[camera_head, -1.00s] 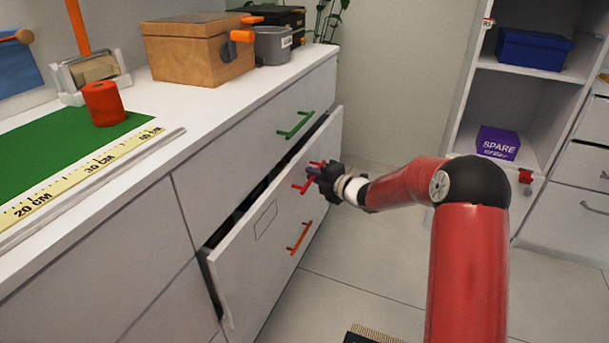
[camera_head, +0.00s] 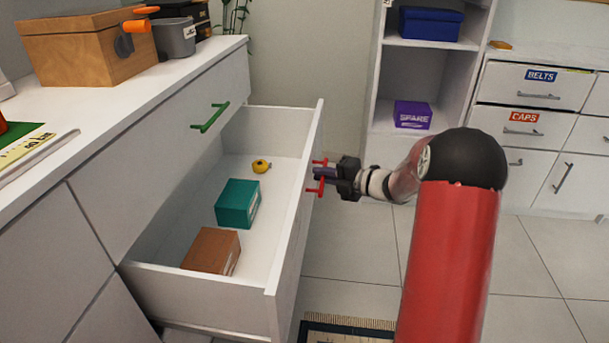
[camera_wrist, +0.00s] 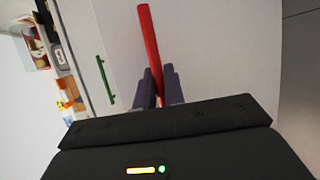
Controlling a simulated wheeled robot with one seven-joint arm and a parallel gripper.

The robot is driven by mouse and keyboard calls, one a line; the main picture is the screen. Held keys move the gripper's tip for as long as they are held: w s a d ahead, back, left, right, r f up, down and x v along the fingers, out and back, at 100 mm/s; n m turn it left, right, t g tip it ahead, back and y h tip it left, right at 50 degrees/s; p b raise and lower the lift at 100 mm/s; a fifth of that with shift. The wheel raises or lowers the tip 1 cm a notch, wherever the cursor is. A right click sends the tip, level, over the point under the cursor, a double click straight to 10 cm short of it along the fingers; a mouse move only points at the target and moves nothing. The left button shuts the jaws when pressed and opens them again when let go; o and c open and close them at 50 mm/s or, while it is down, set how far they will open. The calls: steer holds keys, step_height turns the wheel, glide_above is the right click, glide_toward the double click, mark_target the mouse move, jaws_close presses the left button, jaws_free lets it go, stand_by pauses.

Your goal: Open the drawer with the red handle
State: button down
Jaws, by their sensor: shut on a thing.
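The drawer (camera_head: 278,285) with the red handle is pulled far out of the white cabinet. Its inside is in plain view in the head view. The red handle (camera_head: 319,176) is on the outer face of its front panel. My gripper (camera_head: 326,174) is shut on the red handle, at the right of the drawer front. In the wrist view the red handle (camera_wrist: 147,40) runs between the two dark fingers (camera_wrist: 158,88).
The drawer holds a teal box (camera_head: 237,203), a brown box (camera_head: 212,250) and a small yellow round item (camera_head: 261,166). A green handle (camera_head: 211,117) is on the drawer above. A rug (camera_head: 345,328) lies on the floor.

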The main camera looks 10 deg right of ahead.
steer(key=shift+s+d, duration=0.3)
steer(key=shift+d, duration=0.45)
steer(key=c, duration=1.8)
jaws_free()
steer(key=shift+d, duration=0.1)
steer(key=v, duration=0.7)
steer(key=shift+s+d+r, duration=0.1)
steer(key=shift+s+d, duration=0.05)
steer(key=shift+s, duration=0.1)
steer(key=shift+r, duration=0.1)
